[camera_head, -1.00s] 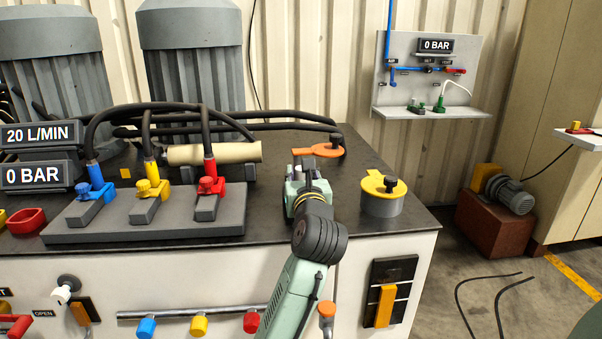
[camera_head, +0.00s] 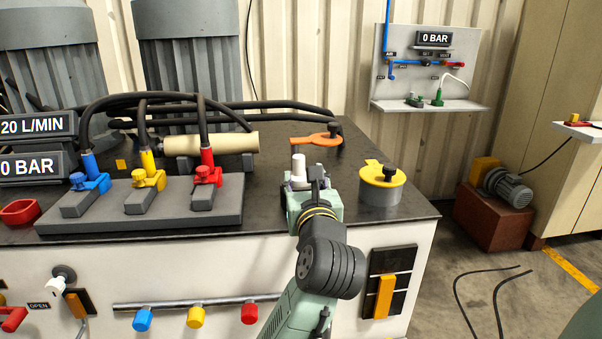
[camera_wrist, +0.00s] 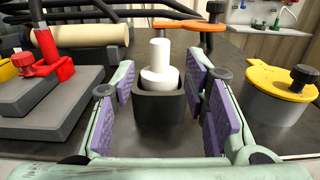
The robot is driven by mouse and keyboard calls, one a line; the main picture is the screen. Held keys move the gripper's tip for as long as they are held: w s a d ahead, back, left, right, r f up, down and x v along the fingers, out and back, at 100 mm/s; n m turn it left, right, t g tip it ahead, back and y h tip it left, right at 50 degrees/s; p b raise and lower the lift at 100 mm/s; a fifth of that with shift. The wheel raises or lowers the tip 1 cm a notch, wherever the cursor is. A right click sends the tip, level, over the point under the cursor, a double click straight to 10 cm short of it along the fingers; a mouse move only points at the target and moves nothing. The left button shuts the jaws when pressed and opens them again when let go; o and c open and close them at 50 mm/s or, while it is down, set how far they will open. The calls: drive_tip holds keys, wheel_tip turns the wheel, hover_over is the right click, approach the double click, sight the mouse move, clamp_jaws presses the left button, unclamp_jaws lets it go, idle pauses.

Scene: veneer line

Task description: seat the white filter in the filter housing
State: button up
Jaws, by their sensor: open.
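The white filter (camera_wrist: 160,62), a narrow cylinder on a wider base, stands upright in a dark grey cup (camera_wrist: 160,104), which looks like the filter housing. The base sits partly inside the rim; I cannot tell how deep. In the head view the filter top (camera_head: 298,166) shows just beyond my gripper (camera_head: 310,192), which hides the cup. In the wrist view my gripper (camera_wrist: 160,106) is open, with its purple pads either side of the cup and apart from the filter. An orange lid-like piece (camera_wrist: 175,24) with a black knob lies behind.
A yellow-lidded grey pot (camera_head: 382,190) stands close to the right on the dark bench. A grey block with blue, yellow and red hose couplings (camera_head: 150,212) and a beige cylinder (camera_head: 210,144) stand to the left. Bench between is clear.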

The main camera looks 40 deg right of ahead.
drive_tip(key=shift+v, duration=1.35)
drive_tip(key=shift+w+r, duration=0.1)
